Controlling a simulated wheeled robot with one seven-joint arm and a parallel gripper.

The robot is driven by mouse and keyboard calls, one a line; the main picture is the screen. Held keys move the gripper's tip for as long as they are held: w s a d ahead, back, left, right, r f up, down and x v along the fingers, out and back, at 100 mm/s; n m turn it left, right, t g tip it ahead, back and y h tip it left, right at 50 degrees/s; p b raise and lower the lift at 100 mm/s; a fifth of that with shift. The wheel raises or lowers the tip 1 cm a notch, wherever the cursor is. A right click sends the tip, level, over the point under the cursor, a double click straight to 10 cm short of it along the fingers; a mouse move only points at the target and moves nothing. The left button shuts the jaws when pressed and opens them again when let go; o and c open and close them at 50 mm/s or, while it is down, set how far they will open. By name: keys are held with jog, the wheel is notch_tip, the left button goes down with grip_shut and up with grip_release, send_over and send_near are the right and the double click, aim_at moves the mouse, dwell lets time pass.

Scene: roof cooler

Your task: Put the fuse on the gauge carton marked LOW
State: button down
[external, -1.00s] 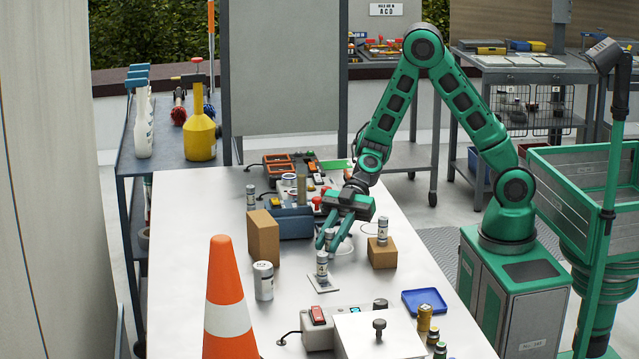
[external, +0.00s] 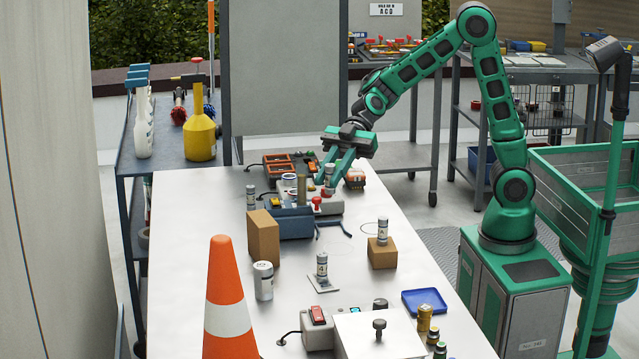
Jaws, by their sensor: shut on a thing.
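My gripper (external: 329,181) is shut on a small pale fuse with dark bands (external: 329,172). It holds it upright at the far part of the table, by the red and grey devices; the exact height is unclear. A similar cylinder (external: 382,230) stands on a low brown carton (external: 383,256) at the right. Another (external: 322,264) stands on a small pale pad (external: 323,285) mid-table, and one more (external: 251,198) stands at the far left. A taller brown carton (external: 263,238) stands left of centre. No LOW mark is readable.
A larger white can (external: 263,281) and an orange cone (external: 227,305) stand at the left. A blue-grey bin (external: 291,223) sits beyond the taller carton. A blue tray (external: 425,302) and a white box (external: 378,336) are near the front. The table between the two cartons is largely clear.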

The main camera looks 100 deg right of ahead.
jog(key=shift+w+r, duration=0.15)
jog(key=shift+r, duration=0.25)
notch_tip(320, 180, up, 3)
send_over(261, 218)
jog(key=shift+a+f, duration=0.15)
jog(key=shift+f, duration=4.65)
jog(key=c, duration=1.6)
grip_release()
jog(key=shift+f, duration=0.1)
